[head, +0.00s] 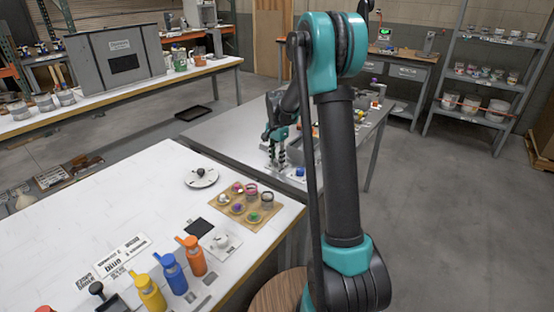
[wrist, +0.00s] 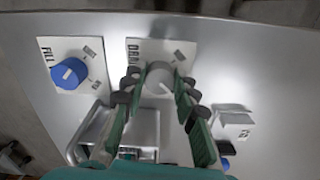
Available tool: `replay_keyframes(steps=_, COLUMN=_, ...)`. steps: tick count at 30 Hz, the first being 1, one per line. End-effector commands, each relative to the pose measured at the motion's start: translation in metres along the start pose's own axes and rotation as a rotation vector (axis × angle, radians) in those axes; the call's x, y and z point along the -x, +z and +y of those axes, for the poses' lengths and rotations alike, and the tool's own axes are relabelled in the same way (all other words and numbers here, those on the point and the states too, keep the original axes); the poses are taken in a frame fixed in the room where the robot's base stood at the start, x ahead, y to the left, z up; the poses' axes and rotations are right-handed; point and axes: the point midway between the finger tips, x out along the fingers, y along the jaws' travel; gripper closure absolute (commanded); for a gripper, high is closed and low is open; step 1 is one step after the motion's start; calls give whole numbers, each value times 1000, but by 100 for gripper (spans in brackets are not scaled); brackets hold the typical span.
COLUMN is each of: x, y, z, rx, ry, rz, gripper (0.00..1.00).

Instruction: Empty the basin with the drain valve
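The drain valve is a pale grey round knob (wrist: 158,83) on a white plate marked DRAIN (wrist: 178,52) in the wrist view. My gripper (wrist: 160,84) points down at it, with one finger on each side of the knob and a gap between the fingers. I cannot tell whether the fingertips touch it. In the head view my gripper (head: 277,157) is low over the grey far table. A shiny metal basin (wrist: 150,122) lies below the knob in the wrist view, partly behind the fingers. Its contents are not clear.
A blue knob (wrist: 68,73) on a plate marked FILL is left of the drain knob. A small white labelled block (wrist: 233,120) is at right. The near white table (head: 130,210) holds paint cups, bottles and a round dial. Shelves (head: 485,75) stand at back right.

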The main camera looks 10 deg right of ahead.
Motion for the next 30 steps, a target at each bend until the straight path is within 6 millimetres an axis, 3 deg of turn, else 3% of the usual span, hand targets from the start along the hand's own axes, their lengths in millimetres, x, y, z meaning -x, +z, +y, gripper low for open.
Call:
replay_keyframes(steps=5, x=0, y=0, z=0, rx=0, ry=0, rz=0, gripper=100)
replay_keyframes(steps=17, x=0, y=0, z=0, rx=83, ry=0, rz=0, gripper=100)
replay_keyframes(steps=30, x=0, y=0, z=1, rx=450, ry=0, rz=0, gripper=100)
